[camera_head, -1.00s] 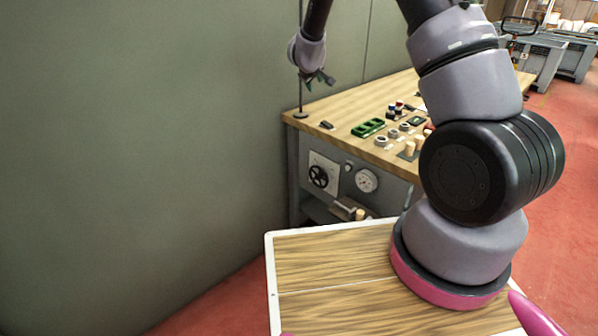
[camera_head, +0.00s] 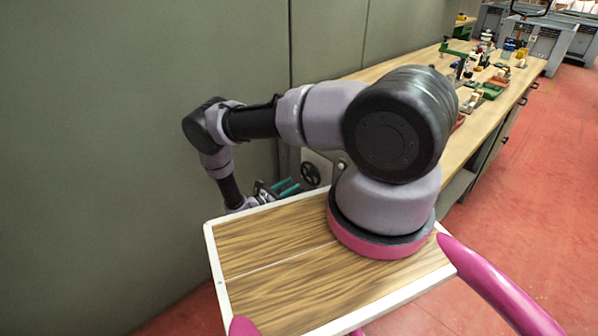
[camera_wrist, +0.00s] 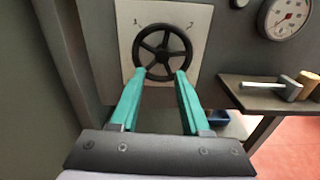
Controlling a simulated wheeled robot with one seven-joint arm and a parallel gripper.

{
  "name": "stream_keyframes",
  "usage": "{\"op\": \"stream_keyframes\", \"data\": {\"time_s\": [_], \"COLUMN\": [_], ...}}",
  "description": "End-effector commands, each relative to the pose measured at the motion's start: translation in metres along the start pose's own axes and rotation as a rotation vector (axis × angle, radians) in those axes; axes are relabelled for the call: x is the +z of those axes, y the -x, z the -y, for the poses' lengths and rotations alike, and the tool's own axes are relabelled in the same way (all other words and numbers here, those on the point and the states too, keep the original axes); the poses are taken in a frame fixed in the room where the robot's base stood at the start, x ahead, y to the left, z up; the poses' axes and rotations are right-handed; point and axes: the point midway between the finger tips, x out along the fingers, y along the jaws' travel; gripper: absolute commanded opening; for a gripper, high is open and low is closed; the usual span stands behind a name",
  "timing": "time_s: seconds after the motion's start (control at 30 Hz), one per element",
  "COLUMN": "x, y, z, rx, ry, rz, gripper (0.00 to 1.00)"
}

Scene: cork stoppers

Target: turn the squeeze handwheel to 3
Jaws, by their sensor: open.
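The squeeze handwheel is a black spoked wheel (camera_wrist: 162,53) on a pale square plate (camera_wrist: 124,20) on the bench's grey front. Marks show on the plate at the wheel's upper left and upper right; they are too small to read surely. The wheel also shows in the head view (camera_head: 310,174), low beside the wall. My gripper (camera_wrist: 160,75) has two green fingers, spread apart and empty. In the wrist view their tips overlap the wheel's lower left and lower right rim. I cannot tell whether they touch it. In the head view my gripper (camera_head: 288,187) is just left of the wheel.
A round gauge (camera_wrist: 288,16) is right of the wheel. Below it a small shelf (camera_wrist: 240,98) bears a mallet-like tool (camera_wrist: 278,88) and a cork-coloured cylinder (camera_wrist: 309,82). The bench top (camera_head: 470,140) holds several small items. The wall is close on the left.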

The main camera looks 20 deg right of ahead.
Motion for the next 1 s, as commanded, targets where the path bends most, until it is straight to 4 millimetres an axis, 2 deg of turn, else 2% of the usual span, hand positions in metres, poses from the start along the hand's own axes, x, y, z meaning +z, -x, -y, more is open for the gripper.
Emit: {"op": "stream_keyframes", "data": {"time_s": [0.13,0.23,0.5,0.7,1.0], "x": [-0.004,-0.004,-0.003,-0.002,-0.002], "y": [-0.004,-0.016,-0.067,-0.096,-0.108], "z": [0.009,0.009,0.009,0.009,0.008], "rx": [-0.004,-0.006,-0.005,-0.005,-0.002], "ry": [0.044,0.043,0.041,0.039,0.04], "rz": [0.022,0.023,0.022,0.021,0.02], "gripper": [0.46,0.46,0.46,0.46,0.46]}}
